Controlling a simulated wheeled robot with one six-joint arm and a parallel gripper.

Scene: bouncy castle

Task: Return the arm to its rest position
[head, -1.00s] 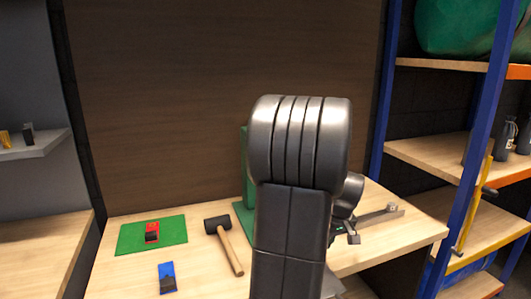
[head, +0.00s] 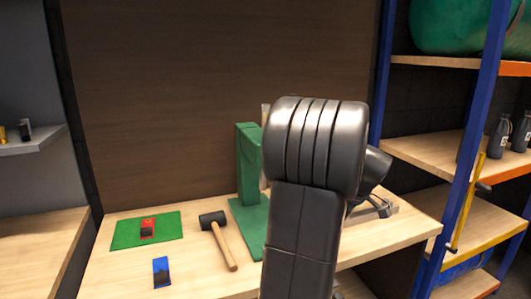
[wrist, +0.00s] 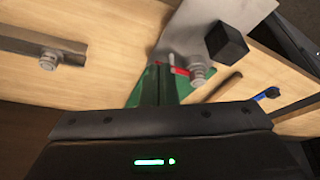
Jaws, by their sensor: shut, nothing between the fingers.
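My arm rises in the middle of the head view, its thick dark elbow covering part of the bench. My gripper (head: 376,208) shows at the right of the arm, low near the right part of the bench, shut with nothing in it. In the wrist view its dark body with a green light fills the bottom, and the fingertips are hard to make out.
Blue-post shelving (head: 481,130) stands right, a grey shelf (head: 35,140) left.

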